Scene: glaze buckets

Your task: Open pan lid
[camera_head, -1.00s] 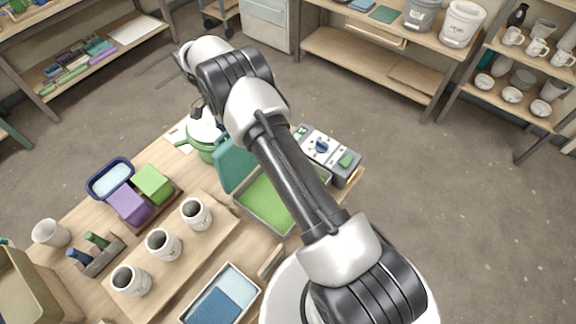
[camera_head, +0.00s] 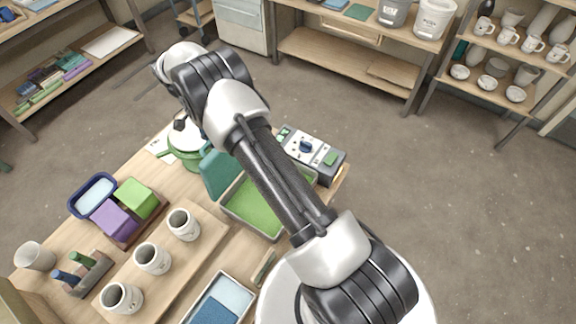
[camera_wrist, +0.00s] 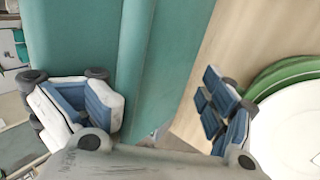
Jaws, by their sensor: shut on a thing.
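The pan is a rectangular tray (camera_head: 228,209) with a light green inside, near the table's far right part. Its teal lid (camera_head: 216,174) stands raised along the pan's left side, so part of the green inside shows. In the wrist view the teal lid (camera_wrist: 150,50) runs between the two blue-padded fingers of my gripper (camera_wrist: 150,105), which is shut on it. The exact contact is hard to make out there. In the head view my arm covers part of the pan and hides most of the gripper.
A green round pot (camera_head: 183,160) with a white top stands just left of the lid. A grey control box (camera_head: 312,156) is right of the pan. Several white cups (camera_head: 152,259), purple block (camera_head: 114,219) and green block (camera_head: 137,198) stand nearer. Open floor lies right.

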